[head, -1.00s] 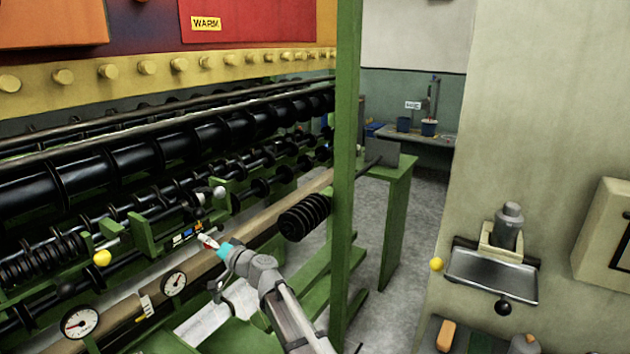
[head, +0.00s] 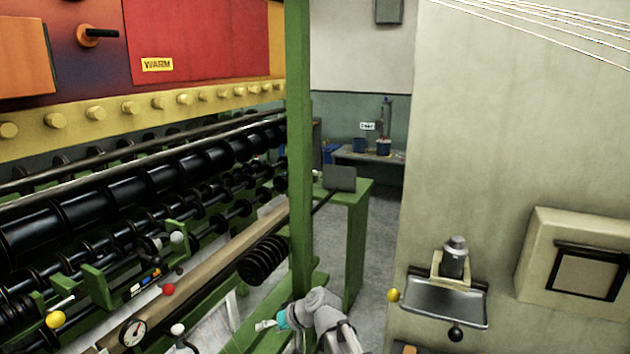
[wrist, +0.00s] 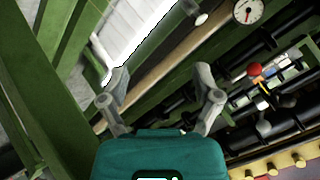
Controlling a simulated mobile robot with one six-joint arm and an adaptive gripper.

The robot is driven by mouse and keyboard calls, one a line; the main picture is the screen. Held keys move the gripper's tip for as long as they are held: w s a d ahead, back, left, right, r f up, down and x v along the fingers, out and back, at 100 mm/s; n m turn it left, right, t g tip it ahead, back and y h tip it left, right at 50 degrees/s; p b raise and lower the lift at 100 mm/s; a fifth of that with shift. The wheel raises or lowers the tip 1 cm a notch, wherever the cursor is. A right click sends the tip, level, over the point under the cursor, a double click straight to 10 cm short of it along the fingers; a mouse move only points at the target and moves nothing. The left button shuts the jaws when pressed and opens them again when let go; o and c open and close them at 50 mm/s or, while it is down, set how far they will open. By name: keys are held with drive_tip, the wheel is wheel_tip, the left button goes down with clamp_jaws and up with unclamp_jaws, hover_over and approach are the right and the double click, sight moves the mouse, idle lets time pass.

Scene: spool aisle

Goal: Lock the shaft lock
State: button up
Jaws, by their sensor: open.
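A lever with a red ball knob (head: 168,289) stands at the machine's front rail, beside a strip of coloured labels (head: 143,283); I cannot tell for certain that it is the shaft lock. The red knob also shows at the right of the wrist view (wrist: 254,70). My gripper (head: 262,325) is right of and below the knob in the head view, clear of it. In the wrist view my gripper's two fingers (wrist: 160,90) are spread with nothing between them.
A green post (head: 300,150) stands close behind my arm. A black ribbed spool (head: 264,260) hangs beside the wooden rail (head: 218,252). A yellow knob (head: 56,320) and a dial gauge (head: 132,333) are at lower left. A wall tray (head: 440,303) is at right.

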drive_tip(key=s+d+m+g+h+p, duration=0.1)
drive_tip(key=s+d+h, duration=0.2)
drive_tip(key=d, duration=0.6)
drive_tip(key=s+d+f+m+g+h+p, duration=0.1)
drive_tip(key=s+d+m+h, duration=0.1)
drive_tip(key=d, duration=0.8)
drive_tip(key=s+d+f+m+g+h+p, duration=0.1)
drive_tip(key=s+d+h, duration=0.3)
drive_tip(key=d, duration=0.5)
drive_tip(key=shift+s+d+m+h+p, duration=0.3)
drive_tip(key=shift+s+p, duration=0.1)
drive_tip(key=shift+s, duration=0.8)
drive_tip(key=shift+f, duration=0.1)
